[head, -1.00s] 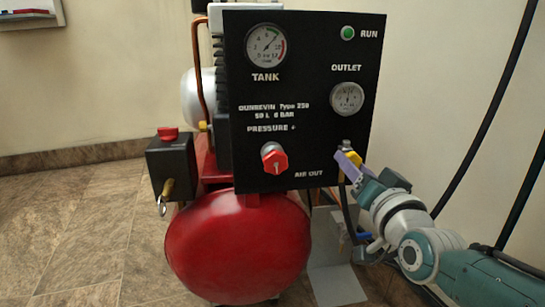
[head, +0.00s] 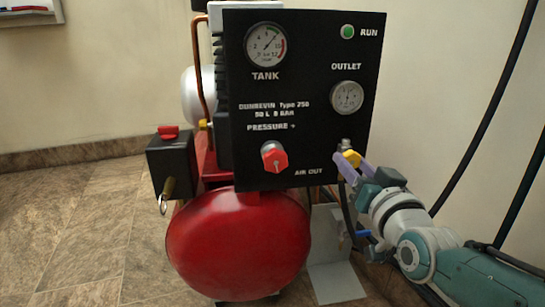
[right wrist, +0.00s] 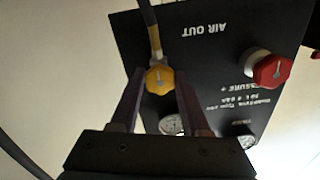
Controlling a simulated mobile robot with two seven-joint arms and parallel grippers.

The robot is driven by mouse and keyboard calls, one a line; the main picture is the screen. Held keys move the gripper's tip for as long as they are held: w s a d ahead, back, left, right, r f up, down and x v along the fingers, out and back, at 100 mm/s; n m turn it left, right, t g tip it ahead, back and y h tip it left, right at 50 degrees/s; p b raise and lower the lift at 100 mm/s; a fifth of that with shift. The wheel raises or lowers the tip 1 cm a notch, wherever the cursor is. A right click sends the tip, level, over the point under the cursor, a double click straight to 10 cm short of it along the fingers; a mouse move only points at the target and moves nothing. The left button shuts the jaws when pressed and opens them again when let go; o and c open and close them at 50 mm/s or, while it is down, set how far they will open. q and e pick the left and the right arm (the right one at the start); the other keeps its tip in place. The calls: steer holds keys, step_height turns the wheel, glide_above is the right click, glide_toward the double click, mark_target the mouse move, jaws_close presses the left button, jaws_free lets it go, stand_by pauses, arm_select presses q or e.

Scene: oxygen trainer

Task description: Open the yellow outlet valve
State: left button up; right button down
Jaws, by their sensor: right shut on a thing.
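The yellow outlet valve (head: 351,158) is at the lower right corner of the black panel, beside the AIR OUT label. In the right wrist view, its yellow knob (right wrist: 159,78) shows between the fingertips. My right gripper (head: 353,168) reaches in from the lower right, with its purple fingers on either side of the knob. The gripper is shut on the knob. In the right wrist view, the fingers (right wrist: 158,92) flank it closely. My left gripper is not in view.
The black panel (head: 300,85) carries a red pressure knob (head: 274,157), a tank gauge (head: 266,46), an outlet gauge (head: 347,97) and a green RUN lamp (head: 347,32). A red tank (head: 238,245) is below. Dark hoses (head: 487,120) hang along the right wall.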

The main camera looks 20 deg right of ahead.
steer(key=shift+c, duration=1.9)
jaws_free()
steer(key=shift+s, duration=0.1)
steer(key=shift+s+a+r+p, duration=0.1)
steer(key=shift+s+p, duration=0.2)
steer(key=shift+p, duration=0.1)
steer(key=p+v, duration=0.4)
steer(key=v, duration=0.5)
